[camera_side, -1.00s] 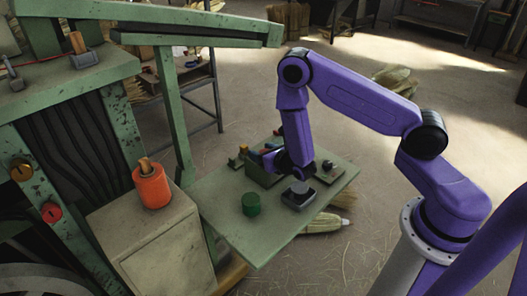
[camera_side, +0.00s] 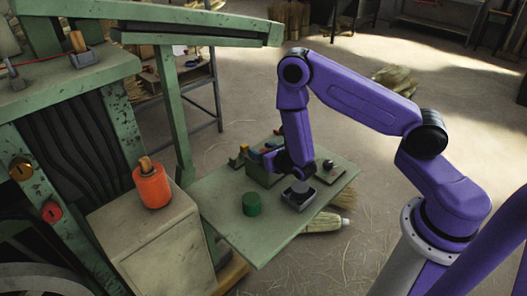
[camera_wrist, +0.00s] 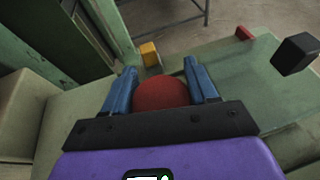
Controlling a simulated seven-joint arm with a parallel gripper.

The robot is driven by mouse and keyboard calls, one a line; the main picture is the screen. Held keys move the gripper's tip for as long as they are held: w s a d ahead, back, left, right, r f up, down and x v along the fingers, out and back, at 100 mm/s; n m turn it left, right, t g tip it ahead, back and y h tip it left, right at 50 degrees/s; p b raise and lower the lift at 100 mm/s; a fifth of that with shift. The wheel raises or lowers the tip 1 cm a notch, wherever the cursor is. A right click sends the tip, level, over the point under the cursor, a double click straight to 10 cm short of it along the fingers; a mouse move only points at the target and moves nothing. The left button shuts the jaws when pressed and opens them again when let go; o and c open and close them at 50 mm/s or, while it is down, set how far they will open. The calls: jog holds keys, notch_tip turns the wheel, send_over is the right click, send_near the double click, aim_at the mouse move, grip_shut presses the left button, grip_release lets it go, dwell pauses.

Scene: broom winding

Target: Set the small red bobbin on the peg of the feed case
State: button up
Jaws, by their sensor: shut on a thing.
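My gripper (camera_side: 272,157) is over the green side table, its blue fingers pointing left. In the wrist view the fingers (camera_wrist: 160,75) are shut on a rounded red thing, the small red bobbin (camera_wrist: 162,94), holding it from both sides. The bobbin is hard to make out in the side view. A wooden peg (camera_side: 78,41) stands in a small grey holder on top of the green machine at upper left; I cannot tell for sure whether this is the feed case. An orange-red spool (camera_side: 152,187) with a wooden top stands on the pale cabinet.
The side table (camera_side: 230,195) carries a green cylinder (camera_side: 251,204), a dark tray (camera_side: 310,199) under my wrist and a green box. A yellow block (camera_wrist: 149,54) and a black block (camera_wrist: 295,53) show in the wrist view. The machine's green post (camera_side: 177,120) stands left of my gripper.

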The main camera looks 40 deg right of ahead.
jog(key=shift+s+a+f+n+g, duration=0.1)
jog(key=shift+s+f+n+g, duration=0.1)
jog(key=shift+s+f, duration=0.25)
jog(key=shift+s+a+f+n+g, duration=0.1)
jog(key=shift+s+f+g, duration=0.15)
jog(key=shift+f, duration=0.3)
jog(key=shift+r, duration=0.75)
jog(key=shift+w+d+r, duration=0.2)
jog(key=shift+w+d, duration=0.05)
dwell(0.4)
jog(key=shift+w, duration=0.5)
jog(key=shift+s+f, duration=0.1)
jog(key=shift+f, duration=0.4)
dwell(0.6)
jog(key=shift+r, duration=0.45)
jog(key=shift+r, duration=0.35)
dwell(0.5)
